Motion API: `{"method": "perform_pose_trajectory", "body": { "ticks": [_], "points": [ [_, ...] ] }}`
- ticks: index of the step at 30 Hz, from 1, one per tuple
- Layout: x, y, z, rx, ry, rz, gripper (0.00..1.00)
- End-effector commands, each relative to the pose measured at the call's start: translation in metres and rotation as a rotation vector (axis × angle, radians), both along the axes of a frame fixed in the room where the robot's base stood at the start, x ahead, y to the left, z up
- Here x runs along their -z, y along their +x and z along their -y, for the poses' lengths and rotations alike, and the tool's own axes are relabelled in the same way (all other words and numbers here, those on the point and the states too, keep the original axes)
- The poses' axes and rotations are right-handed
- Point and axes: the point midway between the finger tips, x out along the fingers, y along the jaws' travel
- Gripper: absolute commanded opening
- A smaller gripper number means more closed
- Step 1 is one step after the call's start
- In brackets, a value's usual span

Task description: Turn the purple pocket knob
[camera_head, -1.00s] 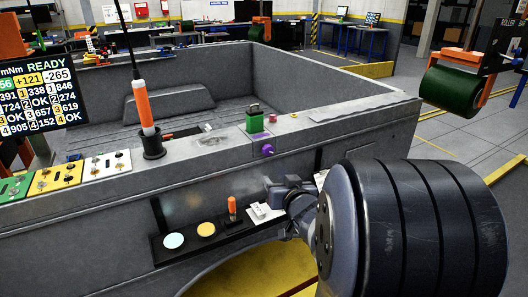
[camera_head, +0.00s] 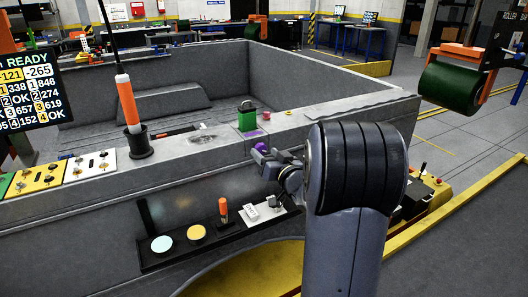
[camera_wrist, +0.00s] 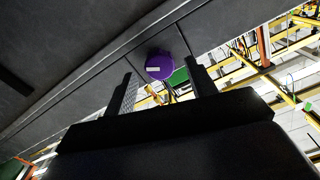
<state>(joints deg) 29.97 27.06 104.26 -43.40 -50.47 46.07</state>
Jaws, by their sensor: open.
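The purple pocket knob (camera_head: 262,147) sits on the upper side wall of the grey bed (camera_head: 190,183), just below the rim. In the wrist view the knob (camera_wrist: 160,66) is a round purple cap with a white mark, seen ahead between my two fingers. My gripper (camera_head: 266,158) is open and close in front of the knob. In the wrist view its fingertips (camera_wrist: 160,72) stand on either side of the knob. I cannot tell whether they touch it.
A green block with a dark handle (camera_head: 247,118) stands on the rim above the knob. A black strip with round discs and an orange-handled tool (camera_head: 223,210) lies below left. A green roller (camera_head: 450,87) is at right.

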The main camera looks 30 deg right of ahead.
Motion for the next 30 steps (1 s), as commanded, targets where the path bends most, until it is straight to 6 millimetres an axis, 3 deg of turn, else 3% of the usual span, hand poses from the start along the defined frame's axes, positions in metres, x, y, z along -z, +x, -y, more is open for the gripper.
{"method": "perform_pose_trajectory", "body": {
  "ticks": [6,15,30],
  "points": [
    [0.0,0.019,-0.001,0.0,0.001,0.0,0.53],
    [0.0,0.021,-0.001,0.001,0.0,0.0,0.53],
    [0.0,0.021,-0.001,0.001,0.0,0.0,0.13]
  ]
}}
